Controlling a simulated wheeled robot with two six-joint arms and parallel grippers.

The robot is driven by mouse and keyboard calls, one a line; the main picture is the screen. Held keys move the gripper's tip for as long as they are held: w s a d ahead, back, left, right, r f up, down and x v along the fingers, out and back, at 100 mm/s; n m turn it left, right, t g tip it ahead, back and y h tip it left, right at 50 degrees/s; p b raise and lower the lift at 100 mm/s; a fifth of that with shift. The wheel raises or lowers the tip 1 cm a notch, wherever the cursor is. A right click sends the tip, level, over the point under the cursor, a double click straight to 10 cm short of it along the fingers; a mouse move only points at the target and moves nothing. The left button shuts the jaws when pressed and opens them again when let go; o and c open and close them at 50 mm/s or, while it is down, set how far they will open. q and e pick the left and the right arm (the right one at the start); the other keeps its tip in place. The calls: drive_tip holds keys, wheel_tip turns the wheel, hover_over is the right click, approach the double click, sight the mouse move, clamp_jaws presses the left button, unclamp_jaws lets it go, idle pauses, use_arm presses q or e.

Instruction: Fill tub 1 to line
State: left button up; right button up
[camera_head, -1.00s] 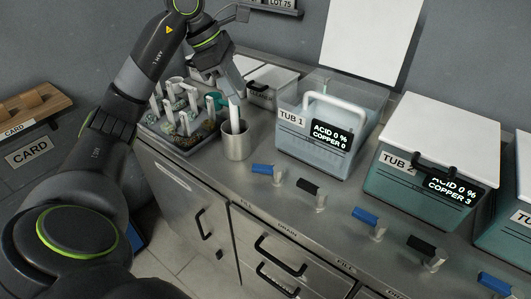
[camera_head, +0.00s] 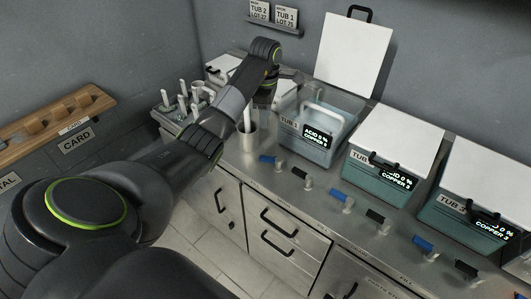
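Tub 1 (camera_head: 318,147) stands on the steel counter with clear walls and pale contents. Its white lid (camera_head: 350,50) is raised behind it, and a white handle-shaped bar (camera_head: 326,113) shows inside. Its display (camera_head: 317,137) reads acid 0 %; the copper figure is hard to read. A blue-handled tap (camera_head: 268,161) and a black-handled tap (camera_head: 301,173) are on the counter in front of it. My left gripper (camera_head: 262,101) points down left of tub 1, behind the metal cup; its fingers are too small and dark to judge. My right gripper is out of view.
A metal cup (camera_head: 248,139) holding a white stick stands left of tub 1. A tray of white-handled items (camera_head: 178,118) is farther left. Lidded tub 2 (camera_head: 384,177) and tub 3 (camera_head: 465,213) stand right, with more taps in front. Label cards hang at the back wall.

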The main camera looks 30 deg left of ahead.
use_arm(q)
wheel_tip(320, 180, down, 3)
drive_tip(key=b, duration=1.2)
hover_over(265, 157)
wheel_tip(265, 157, down, 10)
drive_tip(key=shift+r, duration=0.25)
wheel_tip(265, 157, down, 4)
drive_tip(key=shift+r+p, duration=0.2)
drive_tip(key=shift+p, duration=0.2)
drive_tip(key=shift+f, duration=0.65)
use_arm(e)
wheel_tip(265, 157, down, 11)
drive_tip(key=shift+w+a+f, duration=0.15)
